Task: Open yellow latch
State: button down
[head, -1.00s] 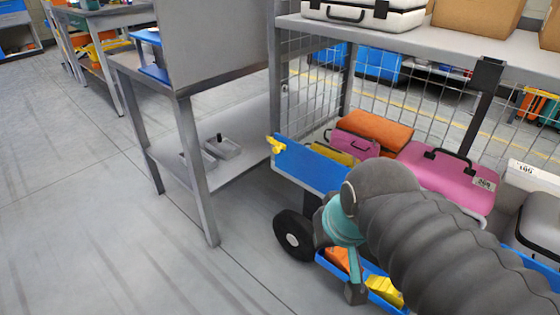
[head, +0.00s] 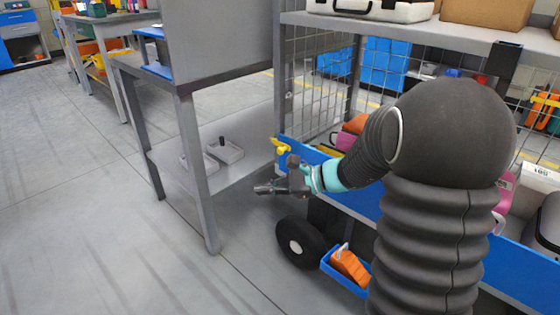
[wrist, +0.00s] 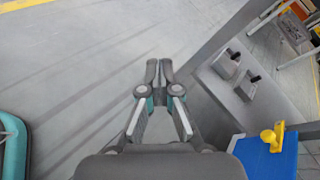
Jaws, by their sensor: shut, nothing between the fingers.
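The yellow latch (head: 281,146) sits at the left end of the blue side panel (head: 370,200) of a wheeled cart. In the wrist view the yellow latch (wrist: 272,137) is at the lower right, on the corner of the blue panel (wrist: 258,160). My gripper (head: 268,188) is below and slightly left of the latch in the head view, apart from it. In the wrist view my gripper (wrist: 158,72) points over bare floor, its fingertips together and empty, with the latch off to its right. My arm hides part of the panel and cart.
A black wheel (head: 298,243) and a blue bin (head: 350,285) with an orange item are below the panel. The floor at left is clear.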

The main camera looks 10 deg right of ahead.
jog(key=w+d+f+m+t+h+b, duration=0.2)
jog(key=w+d+f+m+t+b, duration=0.1)
jog(key=w+d+f+m+t, duration=0.7)
jog(key=w+d+f+m, duration=0.4)
jog(key=w+d+f, duration=0.1)
jog(key=w+d, duration=0.1)
jog(key=shift+t, duration=0.4)
jog(key=w+a+r, duration=0.5)
jog(key=w, duration=0.4)
jog(key=shift+a+b, duration=0.3)
